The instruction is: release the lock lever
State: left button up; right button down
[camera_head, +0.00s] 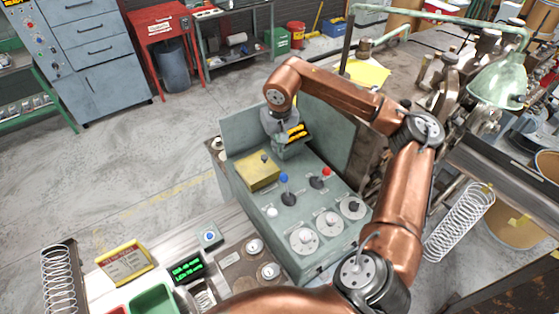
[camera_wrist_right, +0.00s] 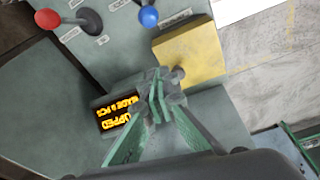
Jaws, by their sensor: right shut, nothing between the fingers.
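The grey-green control panel (camera_head: 240,195) stands below my right arm. It carries a blue-knobbed lever (camera_head: 284,178), a red-knobbed lever (camera_head: 326,171) and a white-knobbed lever (camera_head: 272,211). No readable label tells me which is the lock lever. A yellow box (camera_head: 257,174) sits on the panel, with a small grey knob (camera_wrist_right: 178,73) at its edge in the wrist view. My right gripper (camera_wrist_right: 158,88) is shut and empty, its tips close beside that knob. I cannot tell whether they touch. The left gripper is out of view.
A display with yellow text (camera_wrist_right: 117,113) is left of the fingers in the wrist view. Round dials (camera_head: 304,240) line the panel's front. A sign (camera_head: 124,262), a green tray (camera_head: 153,299) and a coil spring (camera_head: 60,280) are at front left. Open floor lies to the left.

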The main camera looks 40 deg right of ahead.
aim_at(286, 185)
jog(key=f, duration=0.3)
jog(key=w+f, duration=0.1)
jog(key=f, duration=0.2)
jog(key=f+p, duration=0.1)
jog(key=f, duration=0.2)
jog(key=shift+w+d+f, duration=0.2)
jog(key=shift+w+d, duration=0.1)
jog(key=shift+d, duration=0.05)
jog(key=s, duration=0.1)
jog(key=s+p, duration=0.1)
jog(key=s+a, duration=0.1)
jog(key=shift+s+a+r, duration=0.1)
jog(key=shift+s+r, duration=0.15)
jog(key=shift+s, duration=0.1)
